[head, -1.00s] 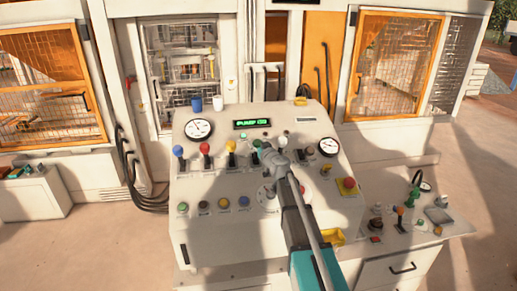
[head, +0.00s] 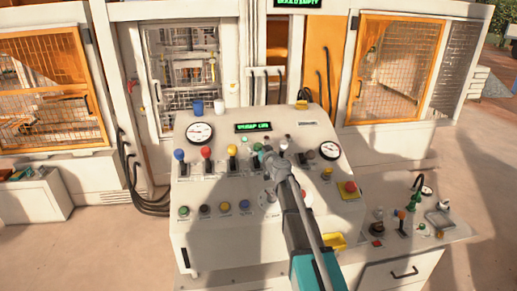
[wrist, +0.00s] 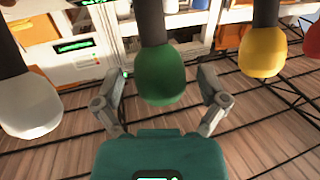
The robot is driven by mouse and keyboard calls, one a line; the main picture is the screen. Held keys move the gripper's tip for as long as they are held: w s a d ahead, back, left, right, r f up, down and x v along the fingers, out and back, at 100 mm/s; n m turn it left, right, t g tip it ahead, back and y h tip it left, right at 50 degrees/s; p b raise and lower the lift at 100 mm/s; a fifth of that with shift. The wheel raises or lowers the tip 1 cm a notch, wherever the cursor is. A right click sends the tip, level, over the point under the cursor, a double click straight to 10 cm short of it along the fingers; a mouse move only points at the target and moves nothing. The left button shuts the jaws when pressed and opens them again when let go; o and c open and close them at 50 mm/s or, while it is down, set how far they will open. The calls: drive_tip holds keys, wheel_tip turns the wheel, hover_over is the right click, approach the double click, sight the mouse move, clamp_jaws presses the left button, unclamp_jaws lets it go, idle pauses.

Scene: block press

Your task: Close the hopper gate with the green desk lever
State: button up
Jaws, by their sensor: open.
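The green desk lever (head: 257,148) stands in the row of levers on the sloped control desk (head: 225,245). In the head view my gripper (head: 268,154) is right at it and partly covers it. In the wrist view the green knob (wrist: 160,75) lies between the two spread fingers of my gripper (wrist: 163,90), with a gap on each side. The gripper is open and holds nothing. I cannot make out the hopper gate itself.
The yellow lever (head: 231,150) and white lever (head: 283,144) flank the green one closely. Red (head: 205,152) and blue (head: 179,155) levers stand further left. A red push button (head: 350,187) sits at the desk's right. A side bench (head: 415,250) adjoins it.

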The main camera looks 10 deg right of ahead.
drive_tip(key=v, duration=1.2)
idle(0.3)
drive_tip(key=s+a+f+n+g+y+b, duration=0.1)
drive_tip(key=s+a+f+g+b, duration=0.2)
drive_tip(key=s+a+f+g, duration=0.4)
drive_tip(key=s+a+f+n+g+y+b, duration=0.1)
drive_tip(key=s+a+f+g+y+b, duration=0.15)
drive_tip(key=s+f, duration=0.45)
drive_tip(key=s+d+f+m+g+h+b, duration=0.2)
drive_tip(key=s+d+f+g+h, duration=0.1)
drive_tip(key=s+f, duration=0.4)
drive_tip(key=s+d+f+m+g+h+b, duration=0.3)
drive_tip(key=s+f+g+h, duration=0.2)
drive_tip(key=s+f, duration=0.2)
drive_tip(key=shift+d+f, duration=0.3)
drive_tip(key=shift+f, duration=0.25)
